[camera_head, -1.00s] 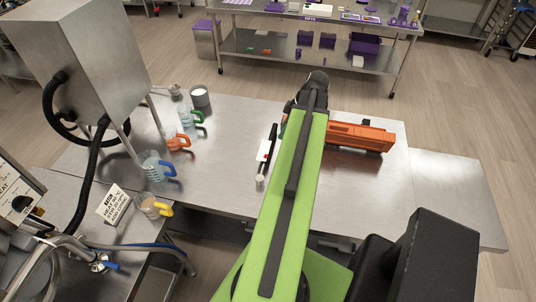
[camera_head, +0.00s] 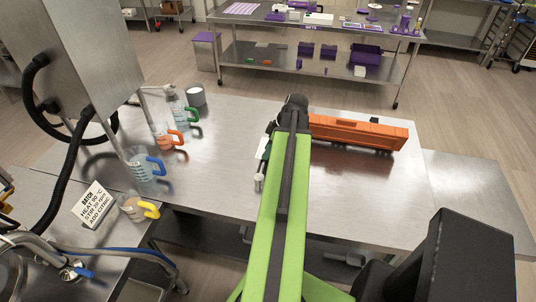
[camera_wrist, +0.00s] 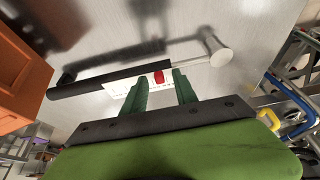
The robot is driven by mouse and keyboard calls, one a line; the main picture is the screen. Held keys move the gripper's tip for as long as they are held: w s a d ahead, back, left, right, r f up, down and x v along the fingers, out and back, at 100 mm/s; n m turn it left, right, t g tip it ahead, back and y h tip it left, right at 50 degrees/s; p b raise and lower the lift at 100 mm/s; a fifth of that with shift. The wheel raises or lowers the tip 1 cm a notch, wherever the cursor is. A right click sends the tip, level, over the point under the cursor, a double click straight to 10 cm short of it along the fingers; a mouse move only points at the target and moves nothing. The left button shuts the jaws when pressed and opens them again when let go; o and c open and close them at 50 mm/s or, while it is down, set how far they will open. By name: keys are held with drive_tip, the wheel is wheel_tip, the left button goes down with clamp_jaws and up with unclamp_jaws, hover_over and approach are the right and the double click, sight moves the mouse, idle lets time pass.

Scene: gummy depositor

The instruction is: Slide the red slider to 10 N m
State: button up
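The tool with the red slider lies on the steel table. In the wrist view it has a black handle (camera_wrist: 95,84), a white scale plate (camera_wrist: 122,87) and a round metal end (camera_wrist: 220,58). The red slider (camera_wrist: 158,77) sits on the scale. My gripper (camera_wrist: 161,77) has two green fingers, one on each side of the slider, with gaps between. Whether they touch the tool I cannot tell. The scale's numbers are too small to read. In the head view, my arm hides most of the tool; its metal end (camera_head: 259,182) shows.
An orange case (camera_head: 358,133) lies right of my arm. Several beakers with coloured handles, including a green one (camera_head: 183,113) and a blue one (camera_head: 143,165), stand at the left. A sign (camera_head: 91,205) stands near the yellow-handled beaker (camera_head: 137,208). The table's middle is clear.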

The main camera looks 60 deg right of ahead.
drive_tip(key=shift+c, duration=0.2)
clamp_jaws()
drive_tip(key=shift+d, duration=0.15)
idle(1.1)
